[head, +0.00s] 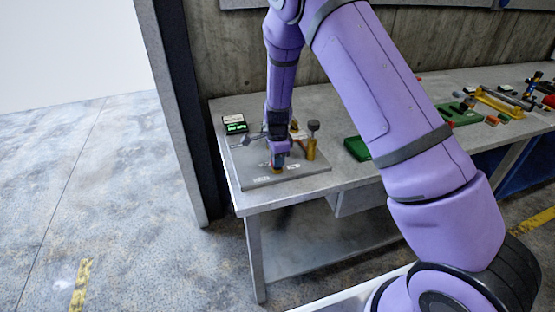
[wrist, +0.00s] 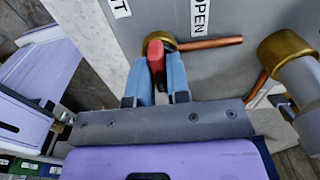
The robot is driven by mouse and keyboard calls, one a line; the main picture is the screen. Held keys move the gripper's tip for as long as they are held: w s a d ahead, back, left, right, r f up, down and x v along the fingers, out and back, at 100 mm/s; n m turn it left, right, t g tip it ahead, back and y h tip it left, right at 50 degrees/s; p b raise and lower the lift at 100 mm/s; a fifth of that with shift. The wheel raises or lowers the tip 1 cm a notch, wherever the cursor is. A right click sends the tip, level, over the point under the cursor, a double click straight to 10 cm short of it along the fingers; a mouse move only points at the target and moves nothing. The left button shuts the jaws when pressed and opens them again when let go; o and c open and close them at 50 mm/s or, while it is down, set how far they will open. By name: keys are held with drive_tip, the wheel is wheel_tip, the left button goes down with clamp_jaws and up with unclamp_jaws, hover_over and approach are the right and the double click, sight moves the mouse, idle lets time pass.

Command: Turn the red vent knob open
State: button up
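The red vent knob (wrist: 155,50) sits on a round brass base at the plate, seen in the wrist view. My gripper (wrist: 163,68) has its two blue fingers on either side of the red handle, and they look closed against it. The handle's lower part is hidden between the fingers. A white OPEN label (wrist: 199,18) lies up and right of the knob, and a partly cut-off label ending in T (wrist: 120,8) lies up and left. In the head view my gripper (head: 279,161) is down at the grey plate (head: 255,181), and mostly hides the knob.
A copper pipe (wrist: 212,43) runs right from the knob's base towards a brass fitting (wrist: 285,47). A brass post with a dark cap (head: 312,142) stands right of my gripper. A small green-lit display (head: 235,124) is at the back left. Tools lie farther right on the bench.

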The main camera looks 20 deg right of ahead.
clamp_jaws()
drive_tip(key=shift+n, duration=0.4)
drive_tip(key=n, duration=0.3)
drive_tip(key=shift+n, duration=0.3)
drive_tip(key=n, duration=0.4)
drive_tip(key=shift+n, duration=0.3)
drive_tip(key=n, duration=0.4)
drive_tip(key=shift+n, duration=2.5)
